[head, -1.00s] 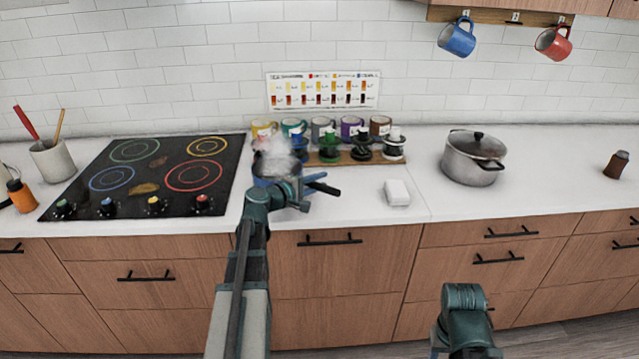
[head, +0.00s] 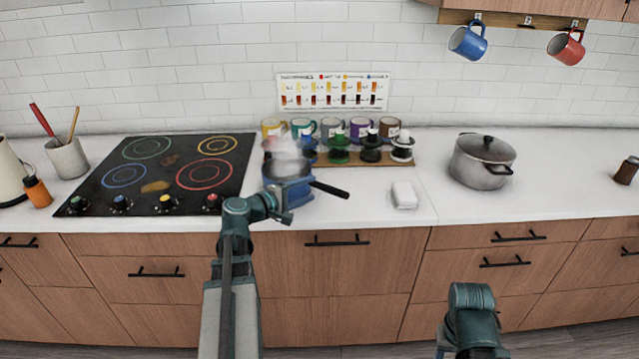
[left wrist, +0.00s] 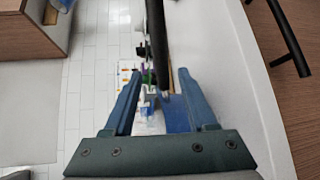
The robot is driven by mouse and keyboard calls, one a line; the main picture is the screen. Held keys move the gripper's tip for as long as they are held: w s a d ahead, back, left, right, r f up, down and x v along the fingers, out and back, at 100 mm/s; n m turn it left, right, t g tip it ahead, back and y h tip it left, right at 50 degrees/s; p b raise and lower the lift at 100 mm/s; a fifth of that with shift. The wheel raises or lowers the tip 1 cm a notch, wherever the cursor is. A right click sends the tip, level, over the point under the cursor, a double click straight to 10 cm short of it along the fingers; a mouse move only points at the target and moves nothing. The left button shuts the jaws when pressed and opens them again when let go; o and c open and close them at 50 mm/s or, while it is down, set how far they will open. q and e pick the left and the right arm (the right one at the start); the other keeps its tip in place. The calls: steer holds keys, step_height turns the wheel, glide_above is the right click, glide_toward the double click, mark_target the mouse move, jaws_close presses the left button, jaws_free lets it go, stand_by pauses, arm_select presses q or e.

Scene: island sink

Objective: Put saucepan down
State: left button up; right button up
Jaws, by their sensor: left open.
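The saucepan (head: 287,172) stands on the white counter just right of the stovetop, with white steam hiding part of its top. Blue shows on its lower part; I cannot tell whether this is the pan or something under it. Its black handle (head: 330,189) points right. My left gripper (head: 284,216) is open at the counter's front edge, nearer to me than the pan and apart from the handle. In the left wrist view, the black handle (left wrist: 157,45) shows beyond the open, empty fingers. Of my right arm only a link shows at the bottom; its gripper is out of view.
The black stovetop (head: 160,175) with coloured rings is to the left. Several mugs and a rack (head: 345,160) of dark items stand behind the pan. A white block (head: 404,195) and a lidded grey pot (head: 480,162) are to the right, with clear counter between them.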

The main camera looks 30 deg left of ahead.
arm_select(q)
steer(key=v, duration=0.3)
steer(key=shift+s+a, duration=0.1)
steer(key=shift+s, duration=0.15)
steer(key=s+d+f+m+g+h, duration=0.1)
steer(key=d+f+m+g, duration=0.45)
steer(key=d, duration=0.65)
steer(key=s+d+f+m+g+h, duration=0.15)
steer(key=d+f+m+g, duration=0.35)
steer(key=d, duration=0.8)
steer(key=s+d+f+m+g+y, duration=0.2)
steer(key=s+d+f+m+y, duration=0.1)
steer(key=s+d+m+y, duration=0.1)
steer(key=s+d+f+m+g+y, duration=0.3)
steer(key=s+d+f+m+y, duration=0.1)
steer(key=s+d, duration=0.3)
steer(key=shift+s+m, duration=0.75)
steer(key=shift+s, duration=0.35)
steer(key=shift+f, duration=0.1)
